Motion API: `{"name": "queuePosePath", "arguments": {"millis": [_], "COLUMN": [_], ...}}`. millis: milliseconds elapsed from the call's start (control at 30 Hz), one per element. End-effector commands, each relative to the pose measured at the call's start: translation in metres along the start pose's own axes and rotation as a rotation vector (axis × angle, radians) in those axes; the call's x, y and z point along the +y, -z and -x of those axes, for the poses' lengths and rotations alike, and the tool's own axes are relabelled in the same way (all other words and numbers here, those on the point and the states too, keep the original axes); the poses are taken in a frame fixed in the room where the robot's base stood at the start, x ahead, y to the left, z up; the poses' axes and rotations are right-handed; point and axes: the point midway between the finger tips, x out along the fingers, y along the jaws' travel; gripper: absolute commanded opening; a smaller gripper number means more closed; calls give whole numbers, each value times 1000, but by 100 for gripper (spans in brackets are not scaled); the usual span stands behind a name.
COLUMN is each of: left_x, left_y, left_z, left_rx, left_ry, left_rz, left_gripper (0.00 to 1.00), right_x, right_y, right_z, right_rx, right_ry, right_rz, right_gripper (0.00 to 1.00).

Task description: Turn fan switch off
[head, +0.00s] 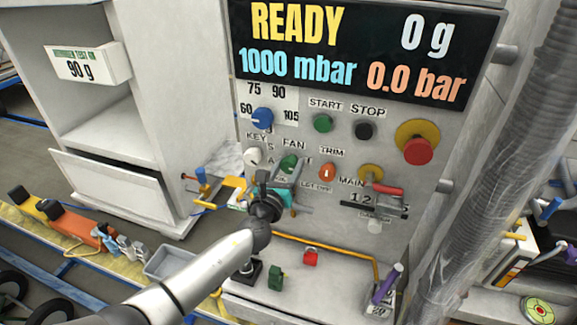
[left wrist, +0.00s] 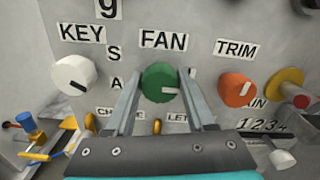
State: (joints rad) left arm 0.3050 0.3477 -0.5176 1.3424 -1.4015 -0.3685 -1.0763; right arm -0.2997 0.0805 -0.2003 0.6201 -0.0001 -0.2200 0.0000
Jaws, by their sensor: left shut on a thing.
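The fan switch is a round green knob (head: 289,162) under the FAN label on the grey panel. In the left wrist view the green knob (left wrist: 160,80) sits between my fingers, with its white mark pointing right. My left gripper (head: 286,172) reaches up to the panel from below. Its two fingers (left wrist: 160,92) stand on either side of the knob and are shut on it. The lower part of the knob and the labels beneath it are partly hidden by the gripper. My right gripper is not in view.
A white KEY knob (left wrist: 74,74) is close on the left and an orange TRIM knob (left wrist: 237,89) on the right. A red button on yellow (head: 418,150) is further right. A display (head: 365,45) above reads READY. A thick grey hose (head: 490,170) hangs at the right.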

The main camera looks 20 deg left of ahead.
Motion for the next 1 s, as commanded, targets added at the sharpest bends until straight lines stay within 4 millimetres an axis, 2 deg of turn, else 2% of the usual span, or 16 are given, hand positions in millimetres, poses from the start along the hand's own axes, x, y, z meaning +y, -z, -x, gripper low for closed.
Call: {"name": "queuePosePath", "arguments": {"millis": [100, 467, 1000], "left_x": [0, 0, 1], "left_y": [0, 1, 2], "left_z": [0, 0, 0], "left_rx": [0, 0, 0], "left_ry": [0, 0, 0], "left_rz": [0, 74, 531], "left_gripper": [0, 0, 0], "right_x": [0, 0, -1], "right_y": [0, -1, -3], "right_z": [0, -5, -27], "right_rx": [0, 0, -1], "right_ry": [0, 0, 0], "right_rz": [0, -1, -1], "right_gripper": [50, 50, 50]}}
